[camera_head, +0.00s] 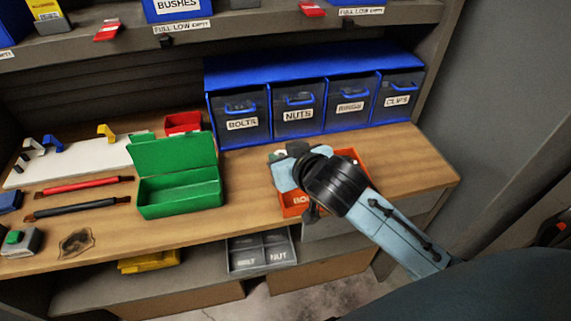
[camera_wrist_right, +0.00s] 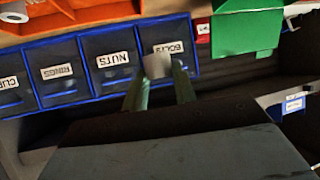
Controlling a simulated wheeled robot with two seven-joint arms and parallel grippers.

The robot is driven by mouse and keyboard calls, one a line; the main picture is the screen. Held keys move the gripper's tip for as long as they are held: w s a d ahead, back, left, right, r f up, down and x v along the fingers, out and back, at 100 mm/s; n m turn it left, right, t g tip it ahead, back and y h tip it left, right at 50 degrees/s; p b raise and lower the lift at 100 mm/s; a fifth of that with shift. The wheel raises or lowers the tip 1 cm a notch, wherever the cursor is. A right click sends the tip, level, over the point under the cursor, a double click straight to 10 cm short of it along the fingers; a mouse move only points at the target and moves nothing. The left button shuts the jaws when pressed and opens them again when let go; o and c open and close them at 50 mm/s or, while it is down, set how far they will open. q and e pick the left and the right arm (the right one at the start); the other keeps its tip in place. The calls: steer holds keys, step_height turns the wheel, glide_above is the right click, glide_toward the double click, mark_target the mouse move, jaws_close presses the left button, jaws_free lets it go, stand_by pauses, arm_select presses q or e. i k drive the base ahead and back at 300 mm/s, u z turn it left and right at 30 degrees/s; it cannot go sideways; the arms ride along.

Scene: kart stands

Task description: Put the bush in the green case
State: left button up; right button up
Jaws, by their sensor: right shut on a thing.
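The green case (camera_head: 180,208) stands on the wooden bench left of centre with its lid up. Its inside looks empty. It also shows in the wrist view (camera_wrist_right: 245,30) at the top right. My right gripper (camera_head: 280,160) is over the orange bin, right of the green case. In the wrist view its two fingers (camera_wrist_right: 160,88) are shut on a small pale grey piece, which looks like the bush (camera_wrist_right: 157,66). The wrist hides the held piece in the head view. My left gripper is not in view.
The orange bin (camera_head: 350,158) lies partly under my right arm. Blue drawers (camera_head: 242,123) labelled bolts, nuts, rings and clips line the back. A small red box (camera_head: 183,123) stands behind the green case. Bench space between case and bin is clear.

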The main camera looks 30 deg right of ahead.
mark_target(182, 193)
steer(key=k, duration=0.5)
steer(key=u, duration=1.8)
steer(key=i, duration=1.25)
steer(key=z, duration=2.3)
